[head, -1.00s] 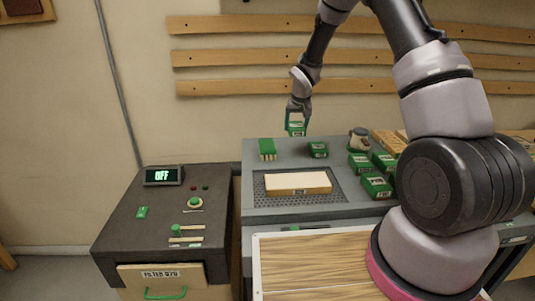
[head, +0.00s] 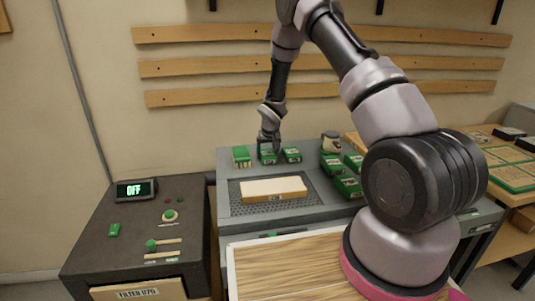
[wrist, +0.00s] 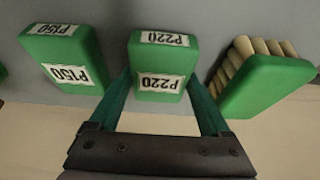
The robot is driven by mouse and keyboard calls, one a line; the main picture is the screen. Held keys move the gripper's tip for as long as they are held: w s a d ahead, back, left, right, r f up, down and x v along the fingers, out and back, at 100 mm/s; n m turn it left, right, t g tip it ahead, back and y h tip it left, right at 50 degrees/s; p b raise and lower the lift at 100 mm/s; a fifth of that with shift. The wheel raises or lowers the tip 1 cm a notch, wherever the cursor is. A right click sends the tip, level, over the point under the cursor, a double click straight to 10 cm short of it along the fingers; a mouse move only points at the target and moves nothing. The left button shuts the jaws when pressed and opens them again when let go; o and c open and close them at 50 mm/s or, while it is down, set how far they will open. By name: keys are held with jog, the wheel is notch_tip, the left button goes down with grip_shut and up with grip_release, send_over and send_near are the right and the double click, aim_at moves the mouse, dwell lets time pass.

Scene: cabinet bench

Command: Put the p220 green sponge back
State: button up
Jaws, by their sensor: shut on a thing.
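The P220 green sponge (wrist: 160,82) is a green block with white P220 labels, between the fingers of my gripper (wrist: 160,100) in the wrist view. In the head view the sponge (head: 267,157) is under my gripper (head: 269,147), at the back of the grey bench. It stands in line with its neighbours, at or very near the bench top; I cannot tell if it touches. The P150 green block (wrist: 66,58) is beside it, apart. On its other side is a green block with pale pegs or bristles (wrist: 265,80).
The grey bench (head: 228,208) carries a pale block (head: 273,188) on a perforated mat. Several green blocks (head: 347,187) and a jar (head: 330,142) stand to the right. A dark cabinet (head: 135,225) with an OFF display (head: 136,189) is at the left.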

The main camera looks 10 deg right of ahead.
jog(key=shift+f, duration=0.15)
jog(key=o, duration=1.1)
jog(key=shift+o, duration=0.2)
jog(key=s+d+r+m, duration=0.1)
jog(key=s+d+r, duration=0.1)
jog(key=s+r, duration=0.65)
jog(key=s+d+r+m+t, duration=0.1)
jog(key=s+d+r, duration=0.15)
jog(key=r, duration=1.15)
jog(key=s+d+r+m, duration=0.1)
jog(key=s+r, duration=0.5)
jog(key=r, duration=0.5)
jog(key=s+r+y, duration=0.1)
jog(key=s+r, duration=0.4)
jog(key=s, duration=0.6)
jog(key=s+r+m+t+y, duration=0.1)
jog(key=s+r, duration=0.4)
jog(key=s, duration=0.7)
jog(key=shift+d+t, duration=0.15)
jog(key=shift+t, duration=0.15)
